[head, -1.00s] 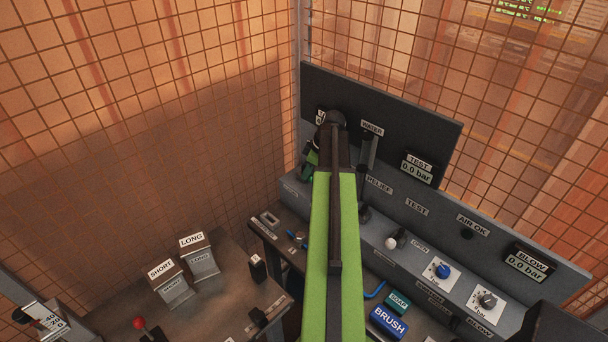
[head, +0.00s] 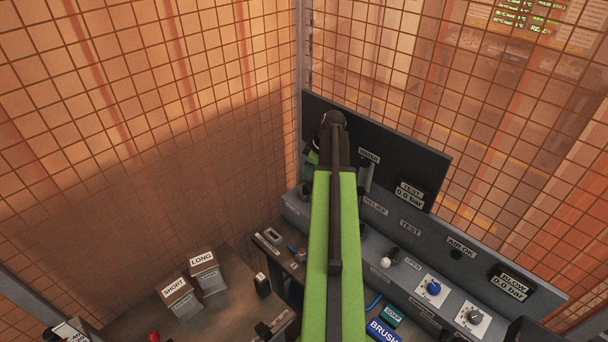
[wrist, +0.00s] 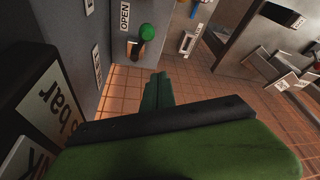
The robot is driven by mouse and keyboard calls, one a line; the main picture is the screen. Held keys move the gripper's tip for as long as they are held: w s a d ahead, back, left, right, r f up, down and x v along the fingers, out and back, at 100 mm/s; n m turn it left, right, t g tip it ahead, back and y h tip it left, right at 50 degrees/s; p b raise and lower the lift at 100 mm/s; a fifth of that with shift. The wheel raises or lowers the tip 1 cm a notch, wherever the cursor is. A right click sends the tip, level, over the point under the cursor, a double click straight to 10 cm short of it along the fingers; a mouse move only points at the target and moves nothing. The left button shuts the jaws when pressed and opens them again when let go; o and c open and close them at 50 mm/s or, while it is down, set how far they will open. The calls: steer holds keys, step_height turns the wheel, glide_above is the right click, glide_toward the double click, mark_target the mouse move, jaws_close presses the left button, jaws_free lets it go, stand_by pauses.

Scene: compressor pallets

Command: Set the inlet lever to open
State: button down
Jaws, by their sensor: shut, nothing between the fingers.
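In the wrist view a lever with a round green knob (wrist: 146,32) sticks out from a grey panel face, beside an upright OPEN label (wrist: 125,15). Its name label cannot be read clearly, so I cannot tell for sure that it is the inlet lever. My gripper (wrist: 158,88) shows as two dark green fingers close together, shut and empty. The fingertips are apart from the knob, below it and slightly right in the picture.
The grey test panel (head: 410,229) carries a blue knob (head: 433,288) and gauges. SHORT (head: 178,293) and LONG (head: 207,271) boxes stand on the bench at left. A BRUSH block (head: 383,330) lies near my arm. Wire mesh surrounds the station. Tiled floor shows below the lever.

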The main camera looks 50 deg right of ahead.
mark_target(309, 193)
steer(key=w+a+f+m+g+h+b, duration=0.2)
steer(key=w+a+m+g+h+b, duration=0.5)
steer(key=m, duration=1)
steer(key=shift+t+h, duration=0.6)
steer(key=shift+t, duration=0.2)
steer(key=shift+s+d+f+b, duration=0.95)
steer(key=shift+s+f+b, duration=0.05)
steer(key=shift+f, duration=0.45)
steer(key=shift+s+d+f+b, duration=1)
steer(key=shift+f+b, duration=0.05)
steer(key=shift+f, duration=0.4)
steer(key=shift+s+d+f+b, duration=0.95)
steer(key=shift+s+f+b, duration=0.05)
steer(key=shift+f, duration=0.45)
